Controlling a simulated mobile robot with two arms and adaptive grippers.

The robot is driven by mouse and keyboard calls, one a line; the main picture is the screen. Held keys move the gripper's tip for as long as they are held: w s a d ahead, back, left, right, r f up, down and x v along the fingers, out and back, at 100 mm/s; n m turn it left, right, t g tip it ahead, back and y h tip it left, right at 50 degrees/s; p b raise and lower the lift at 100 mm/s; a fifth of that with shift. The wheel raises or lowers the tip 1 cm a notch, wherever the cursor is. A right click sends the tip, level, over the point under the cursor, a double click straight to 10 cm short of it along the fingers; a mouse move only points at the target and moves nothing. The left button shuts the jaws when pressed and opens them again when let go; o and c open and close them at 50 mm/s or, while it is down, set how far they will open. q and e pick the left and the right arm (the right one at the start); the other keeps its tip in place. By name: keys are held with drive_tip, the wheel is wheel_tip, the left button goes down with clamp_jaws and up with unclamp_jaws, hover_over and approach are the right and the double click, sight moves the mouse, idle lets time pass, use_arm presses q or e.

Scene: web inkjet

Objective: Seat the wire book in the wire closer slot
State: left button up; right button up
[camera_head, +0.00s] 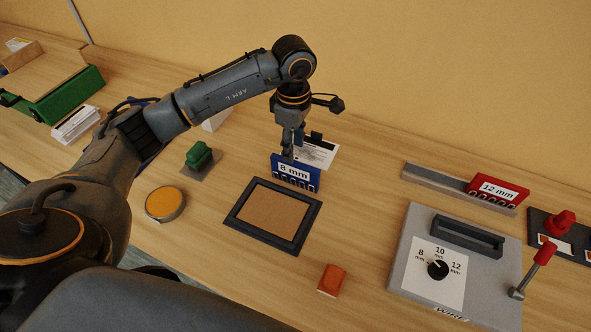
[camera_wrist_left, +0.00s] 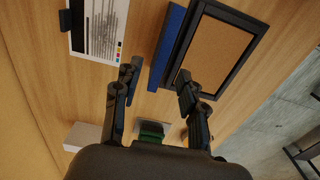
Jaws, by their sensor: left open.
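The wire closer (camera_head: 405,281) is a grey machine at the right, with a dark-framed slot (camera_head: 467,238), a knob marked 8, 10 and 12 mm, and a red-handled lever. A blue piece labelled 8 mm (camera_head: 307,181), with loops along its lower edge, stands upright behind a framed cork pad. A similar red piece labelled 12 mm (camera_head: 499,188) stands on a grey rail. I cannot tell which is the wire book. My left gripper (camera_head: 292,148) points down at the blue piece's top. In the left wrist view its open fingers (camera_wrist_left: 160,70) lie either side of the blue edge (camera_wrist_left: 170,40); contact is unclear.
The dark-framed cork pad (camera_head: 270,216) lies in front of the blue piece. A printed sheet (camera_head: 318,153) is behind it. An orange block (camera_head: 332,279), a round yellow tin (camera_head: 165,203) and a green-handled item (camera_head: 199,155) stand nearby.

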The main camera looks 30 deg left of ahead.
sight(295, 163)
use_arm(q)
wheel_tip(295, 163, down, 3)
drive_tip(key=f+p, duration=0.2)
drive_tip(key=f, duration=0.2)
drive_tip(key=shift+s+d+p, duration=0.2)
drive_tip(key=shift+d+p, duration=0.1)
drive_tip(key=shift+p, duration=0.1)
drive_tip(key=shift+f, duration=0.65)
drive_tip(key=shift+w, duration=0.1)
clamp_jaws()
